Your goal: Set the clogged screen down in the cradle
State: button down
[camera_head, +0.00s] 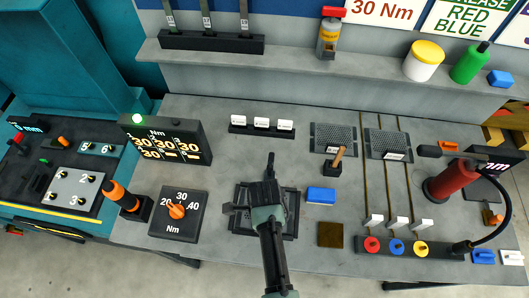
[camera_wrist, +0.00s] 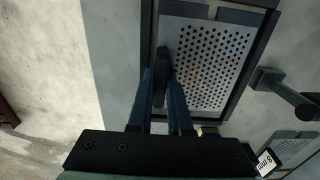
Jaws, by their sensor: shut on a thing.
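The clogged screen (camera_wrist: 210,65) is a grey perforated plate with brownish matter in some holes. In the wrist view it lies within the outline of the dark-framed cradle (camera_wrist: 147,45). A bluish strip shows between the screen's far edge and the frame. I cannot tell whether the screen rests on the cradle or hangs just above it. My gripper (camera_wrist: 162,82) is shut on a dark grip at the screen's left edge. In the head view the cradle (camera_head: 291,226) is on the bench, and my gripper (camera_head: 266,212) and arm hide most of the screen.
A dark post (camera_wrist: 290,98) stands beside the cradle. A blue block (camera_head: 321,195) and a brown square (camera_head: 330,234) lie to the right. Two other screens (camera_head: 333,133) (camera_head: 387,140) lie behind. A torque dial (camera_head: 177,210) is at left. Bare bench shows behind the cradle.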

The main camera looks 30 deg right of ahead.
jog(key=c, duration=0.8)
grip_release()
jog(key=shift+o, duration=0.2)
jog(key=shift+f, duration=0.1)
notch_tip(320, 180, up, 13)
jog(key=b, duration=0.2)
